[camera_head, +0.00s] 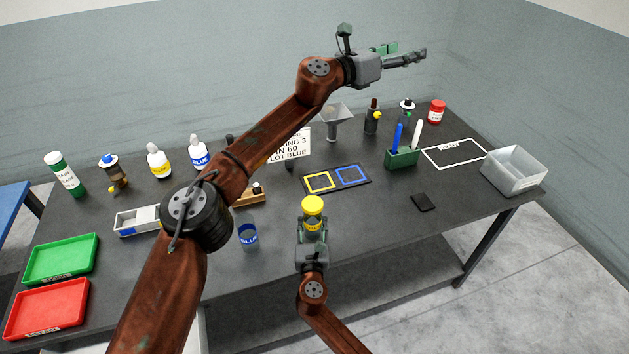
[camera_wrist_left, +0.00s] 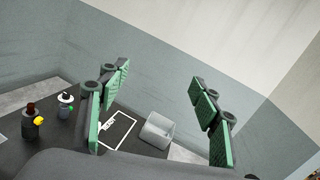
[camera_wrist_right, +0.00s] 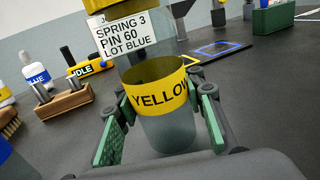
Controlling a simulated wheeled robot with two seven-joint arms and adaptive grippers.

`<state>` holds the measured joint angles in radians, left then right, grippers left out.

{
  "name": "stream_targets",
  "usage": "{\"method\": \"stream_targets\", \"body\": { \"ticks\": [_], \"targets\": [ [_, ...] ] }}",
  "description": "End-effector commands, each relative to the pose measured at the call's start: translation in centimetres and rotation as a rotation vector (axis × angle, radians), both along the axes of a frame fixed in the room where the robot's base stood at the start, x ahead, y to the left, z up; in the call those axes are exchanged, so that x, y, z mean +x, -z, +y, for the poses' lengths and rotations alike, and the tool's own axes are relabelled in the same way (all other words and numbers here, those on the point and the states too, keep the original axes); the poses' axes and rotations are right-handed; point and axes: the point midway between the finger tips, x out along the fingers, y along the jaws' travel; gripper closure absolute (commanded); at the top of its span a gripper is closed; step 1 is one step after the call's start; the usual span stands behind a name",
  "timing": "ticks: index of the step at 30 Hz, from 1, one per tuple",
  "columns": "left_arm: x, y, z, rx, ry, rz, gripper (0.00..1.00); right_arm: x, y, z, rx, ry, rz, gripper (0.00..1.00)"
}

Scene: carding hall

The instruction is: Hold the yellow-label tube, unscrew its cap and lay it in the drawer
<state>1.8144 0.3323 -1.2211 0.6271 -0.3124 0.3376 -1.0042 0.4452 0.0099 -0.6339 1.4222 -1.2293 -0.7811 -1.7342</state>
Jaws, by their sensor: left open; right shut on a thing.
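The yellow-label tube (camera_head: 313,227) stands upright near the table's front edge, its yellow cap (camera_head: 313,205) on top. My right gripper (camera_head: 312,243) is shut around it. In the right wrist view the tube's label (camera_wrist_right: 160,99) reads YELLOW and sits between the fingers; the cap is cut by the top edge. I cannot tell whether the tube's bottom touches the table. My left gripper (camera_head: 405,54) is open and empty, high above the back of the table; its spread fingers show in the left wrist view (camera_wrist_left: 160,105). A small pale open box (camera_head: 137,221), perhaps the drawer, is partly hidden by my left arm.
A BLUE-labelled tube (camera_head: 248,237) stands left of the held tube. Behind are a mat with yellow and blue squares (camera_head: 337,178) and a sign (camera_head: 290,147). Bottles line the back. Green (camera_head: 62,259) and red (camera_head: 46,308) trays lie left; a clear bin (camera_head: 514,171) stands right.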

Motion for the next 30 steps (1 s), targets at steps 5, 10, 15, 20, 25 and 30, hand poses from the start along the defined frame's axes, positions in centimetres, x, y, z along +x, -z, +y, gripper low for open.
{"method": "stream_targets", "body": {
  "ticks": [5, 10, 15, 20, 25, 30],
  "targets": [
    [4.8, -3.6, 4.7, -0.16, -0.233, -0.022, 0.42, 0.2, 0.2, -0.1, 0.0, 0.001, 0.002, 1.0],
    [8.9, -2.4, 10.3, -0.202, -0.478, 0.058, 0.42, 0.3, 0.3, 0.0, 0.0, 0.0, 0.003, 1.0],
    [11.2, 2.8, 15.2, -0.128, -0.688, 0.222, 0.42, 0.3, 0.2, 0.0, 0.0, 0.0, 0.003, 1.0],
    [10.7, 9.8, 18.1, 0.037, -0.806, 0.417, 0.42, 0.3, 0.2, 0.0, 0.0, 0.001, 0.003, 1.0],
    [7.5, 17.0, 19.4, 0.266, -0.83, 0.622, 0.42, 0.3, 0.3, -0.1, 0.0, 0.001, 0.003, 1.0],
    [2.3, 23.1, 19.9, 0.528, -0.758, 0.806, 0.42, 0.3, 0.2, 0.0, 0.0, 0.0, 0.003, 1.0]
  ]
}}
